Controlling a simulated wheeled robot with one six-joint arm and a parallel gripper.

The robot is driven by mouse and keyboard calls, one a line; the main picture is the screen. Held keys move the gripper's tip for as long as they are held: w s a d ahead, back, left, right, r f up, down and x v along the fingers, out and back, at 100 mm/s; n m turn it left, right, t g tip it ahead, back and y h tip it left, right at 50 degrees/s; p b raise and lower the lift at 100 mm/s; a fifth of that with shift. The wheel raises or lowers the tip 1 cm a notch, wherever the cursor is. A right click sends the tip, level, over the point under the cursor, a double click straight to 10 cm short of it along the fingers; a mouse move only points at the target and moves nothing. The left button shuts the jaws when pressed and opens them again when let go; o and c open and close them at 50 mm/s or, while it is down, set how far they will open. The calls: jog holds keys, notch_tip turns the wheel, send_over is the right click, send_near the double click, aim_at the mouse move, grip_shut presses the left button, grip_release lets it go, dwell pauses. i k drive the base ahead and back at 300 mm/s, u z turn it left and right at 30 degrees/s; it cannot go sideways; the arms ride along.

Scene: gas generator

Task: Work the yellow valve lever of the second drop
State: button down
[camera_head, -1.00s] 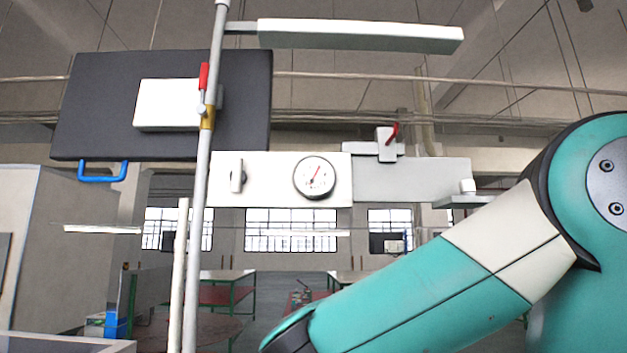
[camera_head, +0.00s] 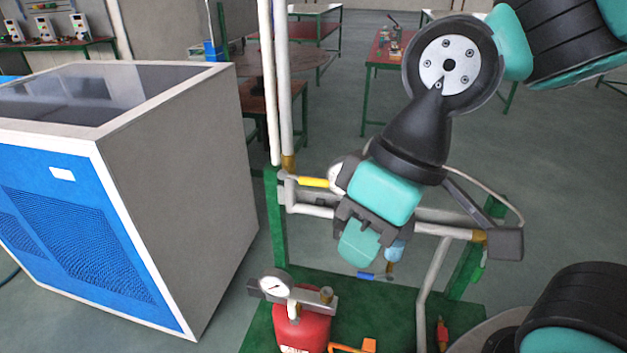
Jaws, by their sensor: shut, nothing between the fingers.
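A yellow valve lever (camera_head: 313,182) lies nearly level on the pipework left of my arm. Its left end is at a grey fitting by the upright pipe, below a brass collar (camera_head: 289,163). Its right end reaches close to a pale round part beside my wrist; I cannot tell if they touch. My gripper (camera_head: 359,243) points down, right of and below the lever in the picture. It looks shut with nothing in it, and it appears apart from the lever. My wrist and gripper hide part of the pipework behind them.
A blue lever (camera_head: 375,276) hangs low, close by my gripper. A red tank (camera_head: 301,328) with a gauge (camera_head: 275,285) stands below on the green frame (camera_head: 345,293). A large blue-fronted cabinet (camera_head: 185,190) fills the left. Open floor and tables lie behind.

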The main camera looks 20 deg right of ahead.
aim_at(282, 174)
jog(key=k, duration=1)
jog(key=u, duration=1.45)
jog(key=i, duration=1.05)
jog(key=z, duration=1.5)
